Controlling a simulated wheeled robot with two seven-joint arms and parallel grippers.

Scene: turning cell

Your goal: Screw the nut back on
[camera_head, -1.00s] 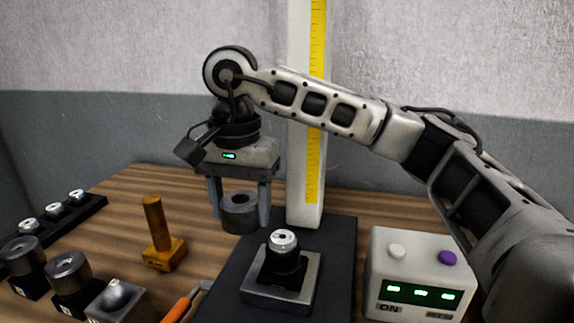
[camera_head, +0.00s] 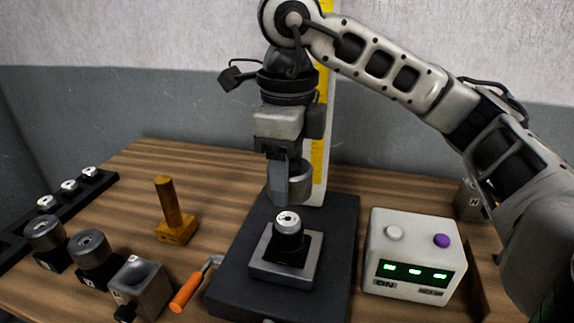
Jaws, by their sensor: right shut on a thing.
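My right gripper (camera_head: 289,190) points down and is shut on a grey cylindrical piece, seemingly the nut (camera_head: 302,183). One finger hides part of the nut. The gripper and nut are above and behind a black post with a silver top (camera_head: 288,219), and the nut looks apart from it. The post stands upright on a square metal block (camera_head: 268,270) on a black base plate (camera_head: 338,262). My left gripper is not in view.
A control box (camera_head: 415,228) with white and purple buttons stands to the right. A tall column with a yellow scale (camera_head: 317,160) rises behind. To the left are a wooden-handled tool (camera_head: 175,218), an orange-handled tool (camera_head: 190,288), and cylinders (camera_head: 93,249) on black blocks.

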